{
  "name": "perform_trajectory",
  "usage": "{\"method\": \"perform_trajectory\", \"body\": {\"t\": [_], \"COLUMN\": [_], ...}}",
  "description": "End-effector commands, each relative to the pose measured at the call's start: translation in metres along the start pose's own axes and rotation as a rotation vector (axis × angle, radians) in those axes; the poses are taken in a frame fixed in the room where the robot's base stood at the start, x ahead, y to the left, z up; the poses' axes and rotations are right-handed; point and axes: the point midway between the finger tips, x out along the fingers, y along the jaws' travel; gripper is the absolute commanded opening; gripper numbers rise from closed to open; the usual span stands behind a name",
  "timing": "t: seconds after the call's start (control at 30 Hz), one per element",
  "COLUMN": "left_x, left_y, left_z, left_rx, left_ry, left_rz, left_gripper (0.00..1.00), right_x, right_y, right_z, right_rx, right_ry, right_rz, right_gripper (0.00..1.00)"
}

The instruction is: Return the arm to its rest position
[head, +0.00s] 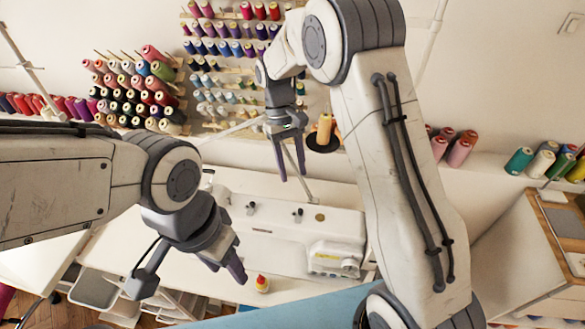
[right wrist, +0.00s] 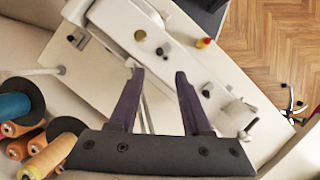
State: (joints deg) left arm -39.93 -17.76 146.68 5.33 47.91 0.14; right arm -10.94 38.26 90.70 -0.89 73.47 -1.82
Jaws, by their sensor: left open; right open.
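My right arm rises on the right of the head view and bends over at the top. Its gripper (head: 291,160) hangs pointing down above the white sewing machine (head: 275,231), open and empty. In the right wrist view its two dark fingers (right wrist: 156,88) stand apart with nothing between them. My left arm comes in from the left. Its gripper (head: 190,275) points down, open, over the white table, with nothing seen between its fingers. A small yellow bottle with a red cap (head: 262,284) stands right of the left gripper, apart from it.
An orange thread spool (head: 324,129) stands on a dark disc just right of the right gripper. Racks of coloured spools (head: 232,48) cover the back wall. More spools (head: 461,150) stand at the right. In the right wrist view, large spools (right wrist: 50,156) are close at lower left.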

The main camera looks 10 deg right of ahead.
Motion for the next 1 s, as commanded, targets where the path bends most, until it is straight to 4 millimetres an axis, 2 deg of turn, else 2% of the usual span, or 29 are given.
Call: {"method": "perform_trajectory", "body": {"t": [0.53,0.67,0.77,0.87,1.0], "left_x": [0.001,0.002,0.005,0.01,0.016], "left_y": [0.0,0.0,0.0,-0.001,-0.001], "left_z": [0.0,0.0,0.0,0.001,0.001], "left_rx": [0.0,0.0,0.0,0.001,0.001], "left_ry": [0.0,0.0,0.0,0.0,0.0], "left_rz": [0.0,0.0,0.0,0.0,0.0], "left_gripper": [0.5,0.5,0.5,0.5,0.5], "right_x": [-0.005,-0.009,-0.015,-0.02,-0.014], "right_y": [0.0,-0.009,-0.029,-0.059,-0.094], "right_z": [0.0,0.007,0.026,0.059,0.115], "right_rx": [0.0,-0.016,-0.055,-0.118,-0.217], "right_ry": [0.0,0.017,0.06,0.125,0.226], "right_rz": [0.0,0.004,0.014,0.023,0.028], "right_gripper": [0.48,0.48,0.48,0.48,0.48]}}
